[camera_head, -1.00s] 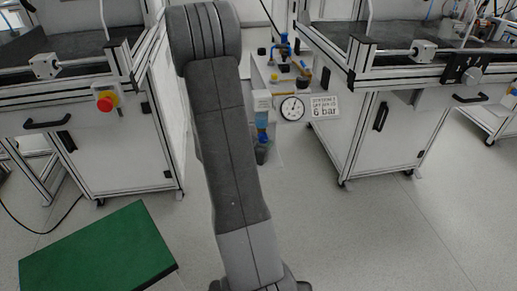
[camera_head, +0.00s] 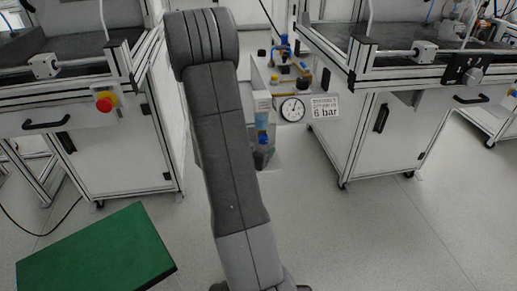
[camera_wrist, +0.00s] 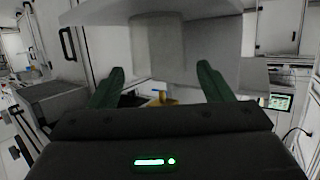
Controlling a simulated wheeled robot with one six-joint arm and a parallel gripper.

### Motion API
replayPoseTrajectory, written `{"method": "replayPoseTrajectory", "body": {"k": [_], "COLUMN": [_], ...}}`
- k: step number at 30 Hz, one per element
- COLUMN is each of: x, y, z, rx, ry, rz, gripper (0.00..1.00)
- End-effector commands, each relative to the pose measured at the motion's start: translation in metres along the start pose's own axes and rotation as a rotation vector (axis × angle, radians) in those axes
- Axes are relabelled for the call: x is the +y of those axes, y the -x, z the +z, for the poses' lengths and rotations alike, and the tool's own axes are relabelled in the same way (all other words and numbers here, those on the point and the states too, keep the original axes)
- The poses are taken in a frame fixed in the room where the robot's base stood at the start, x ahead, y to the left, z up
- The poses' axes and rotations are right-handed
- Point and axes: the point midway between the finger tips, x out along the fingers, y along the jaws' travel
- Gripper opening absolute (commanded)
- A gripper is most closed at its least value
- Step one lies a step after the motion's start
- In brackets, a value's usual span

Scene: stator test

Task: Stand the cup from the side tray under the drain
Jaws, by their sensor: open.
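My gripper (camera_wrist: 160,70) is open in the wrist view, its two green fingers apart. A large pale grey rounded body (camera_wrist: 185,45) fills the upper middle beyond the fingers; I cannot tell what it is. Small yellow pieces (camera_wrist: 163,98) show low between the fingers. In the head view my arm hides the gripper. A blue-tinted clear bowl (camera_head: 263,117) hangs below the white bench between the machines, left of the gauge. A dark container (camera_head: 262,157) stands below it, partly behind my arm. I cannot make out the cup, side tray or drain for certain.
A round gauge (camera_head: 292,109) and a "6 bar" sign (camera_head: 325,107) are at the bench (camera_head: 265,80), which bears several small blue, yellow and black parts. White machine cabinets stand left (camera_head: 120,150) and right (camera_head: 385,135). Floor at right is clear.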

Motion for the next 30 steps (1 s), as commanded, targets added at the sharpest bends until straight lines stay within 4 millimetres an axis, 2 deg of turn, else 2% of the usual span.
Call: {"method": "replayPoseTrajectory", "body": {"k": [9,15,21,30], "x": [-0.001,-0.001,-0.001,0.0], "y": [0.067,0.099,0.116,0.118], "z": [-0.002,-0.001,-0.001,0.0], "rx": [-0.002,-0.001,0.0,0.0], "ry": [0.003,0.002,0.001,0.001], "rz": [-0.006,-0.004,-0.002,-0.001], "gripper": [0.73,0.73,0.73,0.73]}}
